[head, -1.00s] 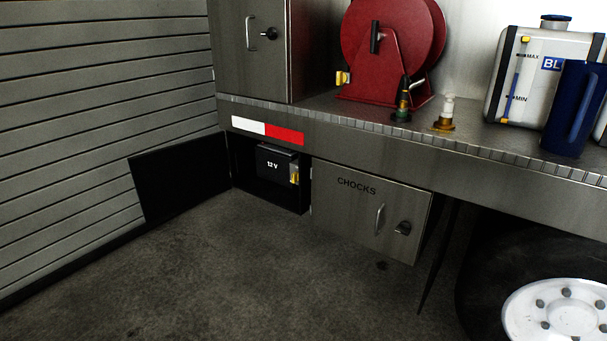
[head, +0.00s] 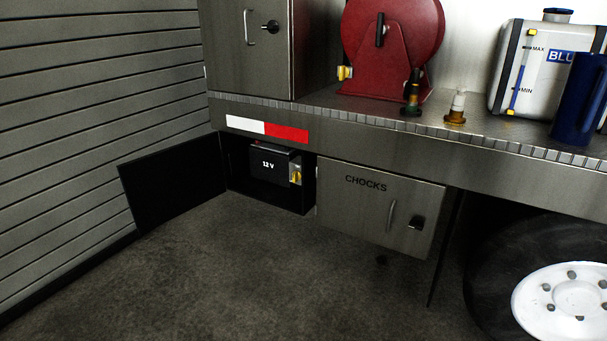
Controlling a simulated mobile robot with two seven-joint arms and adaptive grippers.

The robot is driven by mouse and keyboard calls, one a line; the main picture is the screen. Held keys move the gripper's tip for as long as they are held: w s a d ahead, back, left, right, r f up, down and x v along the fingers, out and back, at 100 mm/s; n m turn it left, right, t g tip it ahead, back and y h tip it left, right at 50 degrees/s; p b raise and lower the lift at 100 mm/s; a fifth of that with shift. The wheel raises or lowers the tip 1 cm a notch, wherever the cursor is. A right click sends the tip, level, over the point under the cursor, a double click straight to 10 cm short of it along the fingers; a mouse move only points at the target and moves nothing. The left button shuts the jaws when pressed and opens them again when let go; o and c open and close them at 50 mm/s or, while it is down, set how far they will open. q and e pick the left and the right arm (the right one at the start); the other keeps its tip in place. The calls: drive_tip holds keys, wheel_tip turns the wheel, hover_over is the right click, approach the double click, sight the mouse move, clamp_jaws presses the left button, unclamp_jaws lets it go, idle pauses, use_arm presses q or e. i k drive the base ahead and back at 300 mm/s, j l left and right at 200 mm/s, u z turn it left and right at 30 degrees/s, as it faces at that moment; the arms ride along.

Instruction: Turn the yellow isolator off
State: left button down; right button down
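The yellow isolator (head: 296,176) is a small yellow handle on the right end of the black 12 V battery box (head: 268,166). The box sits inside an open dark compartment (head: 306,196) under the metal deck. The compartment's black door (head: 172,182) hangs open to the left. The exact angle of the isolator handle is too small to tell. Neither of my grippers shows in the head view.
The closed CHOCKS locker (head: 375,215) is right of the compartment, with a wheel (head: 573,300) farther right. A red reel (head: 390,50), a white tank (head: 512,75) and a blue jug (head: 580,105) stand on the deck. The floor (head: 230,270) in front is clear.

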sight(297, 175)
drive_tip(key=i, duration=1)
